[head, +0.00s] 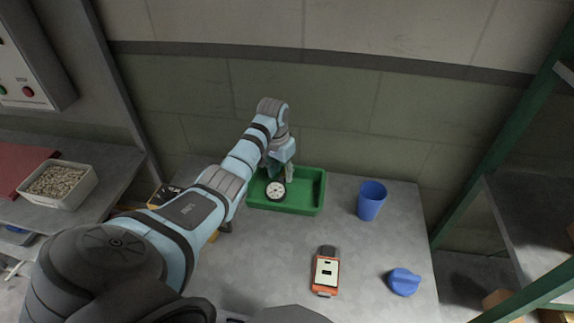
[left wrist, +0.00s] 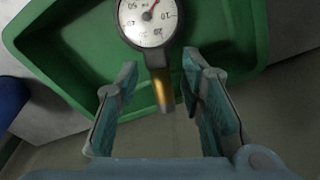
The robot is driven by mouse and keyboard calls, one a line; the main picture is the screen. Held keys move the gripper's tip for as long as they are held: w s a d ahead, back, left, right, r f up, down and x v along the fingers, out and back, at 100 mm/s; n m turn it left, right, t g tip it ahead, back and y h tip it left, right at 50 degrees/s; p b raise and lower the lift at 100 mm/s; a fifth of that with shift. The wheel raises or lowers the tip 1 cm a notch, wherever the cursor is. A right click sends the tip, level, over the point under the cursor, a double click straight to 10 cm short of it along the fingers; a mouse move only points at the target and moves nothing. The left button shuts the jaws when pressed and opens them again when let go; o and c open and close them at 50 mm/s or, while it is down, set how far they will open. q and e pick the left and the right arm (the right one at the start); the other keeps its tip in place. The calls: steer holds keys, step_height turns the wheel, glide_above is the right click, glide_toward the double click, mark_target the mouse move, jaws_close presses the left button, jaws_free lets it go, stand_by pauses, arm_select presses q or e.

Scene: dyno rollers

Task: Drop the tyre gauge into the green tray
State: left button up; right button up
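The tyre gauge, with a round white dial in a black rim (head: 275,190), shows within the outline of the green tray (head: 309,208), near its left side. In the left wrist view the gauge (left wrist: 149,22) has its brass stem between my fingers, with gaps on both sides. Behind it is the green tray (left wrist: 229,32). My left gripper (head: 279,176) is over the tray's back left part. Its fingers (left wrist: 162,80) are open and apart from the stem. I cannot tell whether the gauge rests on the tray floor. My right gripper is not in view.
A blue cup (head: 371,201) stands right of the tray. An orange handheld device (head: 326,272) and a blue cap-like object (head: 404,282) lie nearer on the grey table (head: 270,262). A box of pellets (head: 60,184) is at the far left. A wall stands behind the tray.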

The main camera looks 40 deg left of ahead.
arm_select(q)
steer(key=shift+o, duration=0.5)
steer(key=shift+r, duration=0.1)
step_height(320, 180, up, 7)
steer(key=shift+s+r, duration=0.15)
steer(key=shift+s, duration=0.3)
steer(key=shift+a, duration=0.1)
